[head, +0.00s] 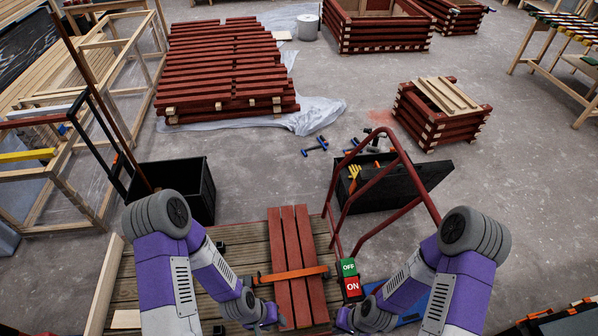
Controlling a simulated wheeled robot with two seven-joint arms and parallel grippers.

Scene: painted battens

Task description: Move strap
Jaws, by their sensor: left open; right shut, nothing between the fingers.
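An orange strap (292,273) lies across several red-painted battens (296,235), side by side on a wooden plank deck (240,240) at the bottom centre. A dark piece sits at the strap's left end. My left gripper (278,318) is open at the battens' left edge, below the strap and apart from it. My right gripper (338,320) is shut and empty at the battens' right edge, also below the strap. Both grippers show small, and their fingertips are hard to make out.
A green OFF and red ON switch box (350,280) stands right of the strap. A red tube frame (385,165) rises before an open black toolbox (362,190). A black bin (200,190) stands left. Red batten stacks (225,70) lie behind; the concrete floor between is mostly clear.

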